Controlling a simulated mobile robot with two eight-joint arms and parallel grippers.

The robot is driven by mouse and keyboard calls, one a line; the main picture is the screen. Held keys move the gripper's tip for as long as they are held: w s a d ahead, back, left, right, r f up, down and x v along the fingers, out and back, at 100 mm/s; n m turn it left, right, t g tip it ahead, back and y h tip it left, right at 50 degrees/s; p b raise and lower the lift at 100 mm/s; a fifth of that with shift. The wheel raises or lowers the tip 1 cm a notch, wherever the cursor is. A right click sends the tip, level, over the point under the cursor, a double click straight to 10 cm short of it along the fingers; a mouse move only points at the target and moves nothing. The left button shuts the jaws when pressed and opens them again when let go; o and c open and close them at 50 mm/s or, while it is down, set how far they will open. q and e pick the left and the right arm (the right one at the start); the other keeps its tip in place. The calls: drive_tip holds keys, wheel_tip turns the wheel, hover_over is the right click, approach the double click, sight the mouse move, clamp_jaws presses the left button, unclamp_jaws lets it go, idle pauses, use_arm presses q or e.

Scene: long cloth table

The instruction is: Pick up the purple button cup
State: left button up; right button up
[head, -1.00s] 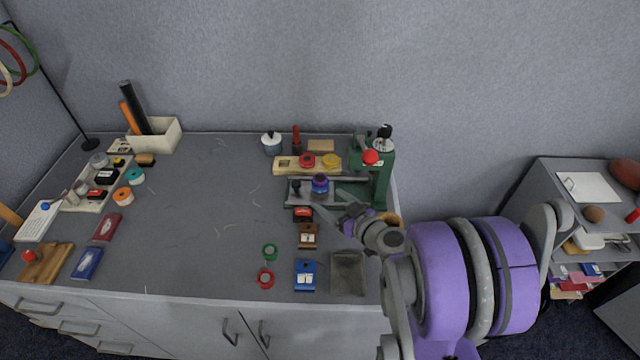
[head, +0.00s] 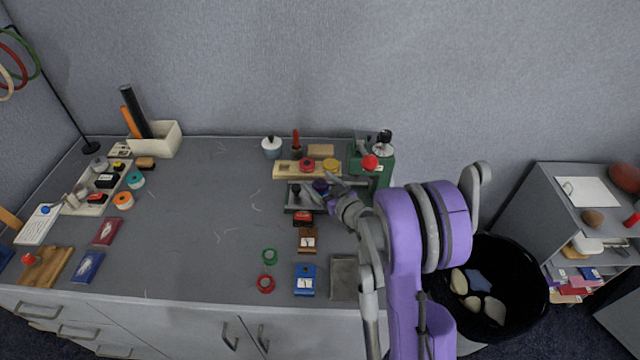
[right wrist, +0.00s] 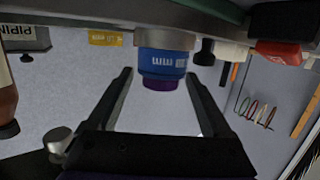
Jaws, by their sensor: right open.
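The purple button cup (head: 320,184) stands on the grey tray of the green press, mostly behind my right gripper (head: 323,191). In the right wrist view the cup (right wrist: 161,62) appears upside down, with a blue body, pale lettering and a purple end. My right gripper is open, and its two dark fingers show on either side of the cup in that view. I cannot tell whether the fingertips reach around it or stop just short. I see no contact. My left gripper is not in view.
The green press (head: 379,185) stands just right of the cup. A wooden strip (head: 290,170) with red and yellow caps lies behind it. A red-topped stamp (head: 303,217) and a brown block (head: 307,240) are in front. The table's middle is clear.

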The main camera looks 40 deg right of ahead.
clamp_jaws()
idle(0.5)
